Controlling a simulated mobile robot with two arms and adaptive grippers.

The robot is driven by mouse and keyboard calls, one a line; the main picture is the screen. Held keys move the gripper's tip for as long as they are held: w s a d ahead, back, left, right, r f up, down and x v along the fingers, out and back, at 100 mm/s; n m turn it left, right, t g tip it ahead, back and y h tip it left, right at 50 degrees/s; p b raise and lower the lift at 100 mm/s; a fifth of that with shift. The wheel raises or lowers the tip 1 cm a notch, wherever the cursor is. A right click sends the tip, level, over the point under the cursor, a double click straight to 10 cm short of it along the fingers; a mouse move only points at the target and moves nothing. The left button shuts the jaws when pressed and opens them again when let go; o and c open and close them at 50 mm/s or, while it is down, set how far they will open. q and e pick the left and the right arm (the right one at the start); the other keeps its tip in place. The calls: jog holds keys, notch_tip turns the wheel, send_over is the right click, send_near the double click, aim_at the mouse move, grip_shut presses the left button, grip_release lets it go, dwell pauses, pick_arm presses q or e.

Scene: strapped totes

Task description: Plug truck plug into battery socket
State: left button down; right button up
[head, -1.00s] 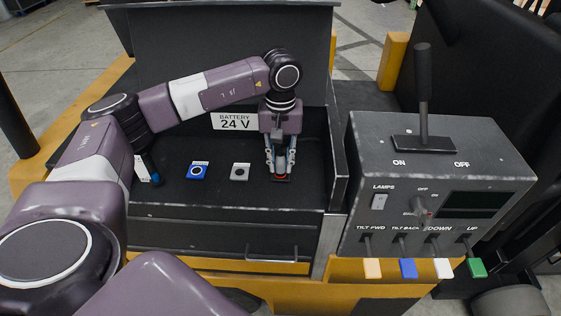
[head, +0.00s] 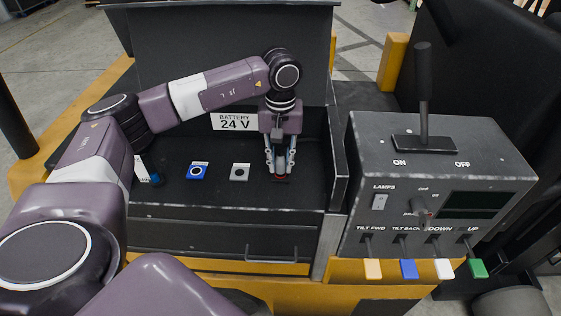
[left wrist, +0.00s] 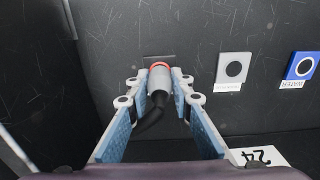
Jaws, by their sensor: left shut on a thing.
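My left gripper (head: 280,172) points down at the right part of the dark battery tray. In the left wrist view its fingers (left wrist: 159,88) are shut on the grey truck plug (left wrist: 158,80), one on each side. A black cable (left wrist: 150,121) runs from the plug's rear. A red ring (left wrist: 160,66) shows at the plug's front, right against a dark square socket plate (left wrist: 148,60). I cannot tell how deep the plug sits. In the head view the fingers hide most of the plug. My right gripper is not in view.
A grey socket plate (head: 240,173) and a blue water socket plate (head: 197,171) lie left of the gripper. A blue and black item (head: 153,172) stands farther left, partly behind my arm. The tray's right wall and a control box (head: 440,170) with levers stand at right.

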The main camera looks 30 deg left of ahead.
pick_arm(q)
jog(key=shift+f+b, duration=0.5)
jog(key=shift+f, duration=0.1)
jog(key=c, duration=1.6)
grip_release()
jog(key=shift+r, duration=0.1)
notch_tip(320, 180, up, 12)
jog(key=shift+f, duration=0.1)
